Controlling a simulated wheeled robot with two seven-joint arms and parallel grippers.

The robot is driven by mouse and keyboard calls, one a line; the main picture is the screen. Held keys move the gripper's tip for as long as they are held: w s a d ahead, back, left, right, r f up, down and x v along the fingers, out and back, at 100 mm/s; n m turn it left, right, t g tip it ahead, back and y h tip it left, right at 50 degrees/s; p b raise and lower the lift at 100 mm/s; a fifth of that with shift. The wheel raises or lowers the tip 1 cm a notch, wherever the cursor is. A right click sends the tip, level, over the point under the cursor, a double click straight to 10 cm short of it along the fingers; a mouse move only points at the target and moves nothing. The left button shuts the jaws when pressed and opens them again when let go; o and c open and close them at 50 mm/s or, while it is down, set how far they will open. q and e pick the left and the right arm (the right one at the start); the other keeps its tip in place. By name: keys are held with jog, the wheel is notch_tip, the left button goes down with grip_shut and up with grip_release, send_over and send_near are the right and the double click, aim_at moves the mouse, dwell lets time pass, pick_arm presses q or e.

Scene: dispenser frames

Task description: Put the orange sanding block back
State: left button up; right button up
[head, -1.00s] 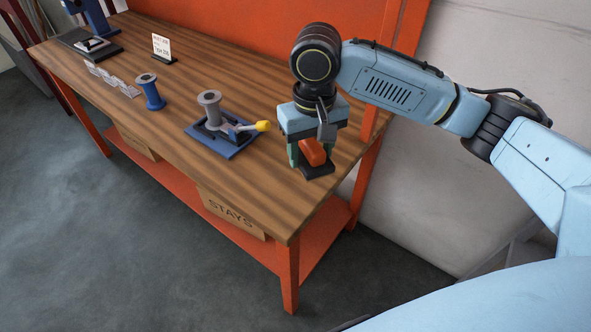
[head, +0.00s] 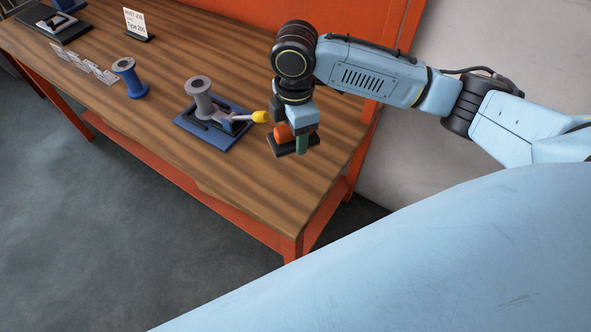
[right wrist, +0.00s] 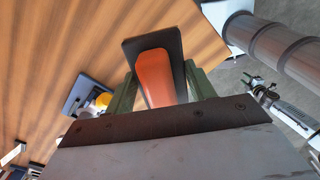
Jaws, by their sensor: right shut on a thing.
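The orange sanding block (head: 283,132) has an orange grip on a dark flat base. My right gripper (head: 299,142) is shut on it, over the right end of the wooden bench (head: 225,170). In the right wrist view the block (right wrist: 157,77) sits between the green fingers (right wrist: 158,85), its dark base away from the palm. Whether the base is clear of the bench top is hard to judge. My left gripper is not in view.
A blue fixture (head: 236,138) with a grey spool (head: 200,98) and a yellow-tipped lever (head: 260,117) stands just left of the block. Further left are a blue spool (head: 128,79), several small cards (head: 85,64), a sign (head: 138,22) and a dark base (head: 70,31). The front right bench top is clear.

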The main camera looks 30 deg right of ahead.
jog(key=n, duration=0.1)
jog(key=f+n, duration=0.1)
jog(key=n, duration=0.1)
jog(key=shift+s+n, duration=0.15)
jog(key=shift+n, duration=0.15)
jog(key=shift+f+n+p, duration=0.2)
jog(key=shift+n+p, duration=0.15)
jog(key=shift+n, duration=0.45)
jog(key=shift+s+f+n, duration=0.1)
jog(key=shift+f+n, duration=0.15)
jog(key=shift+n, duration=0.45)
send_over(296, 174)
notch_tip(296, 174, down, 6)
jog(key=shift+r, duration=0.25)
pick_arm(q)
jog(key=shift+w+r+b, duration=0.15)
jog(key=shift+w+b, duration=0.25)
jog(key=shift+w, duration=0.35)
pick_arm(e)
jog(key=shift+f, duration=2.25)
jog(key=shift+f, duration=0.1)
jog(key=o, duration=0.5)
jog(key=shift+f, duration=0.1)
jog(key=o, duration=0.5)
jog(key=shift+c, duration=0.2)
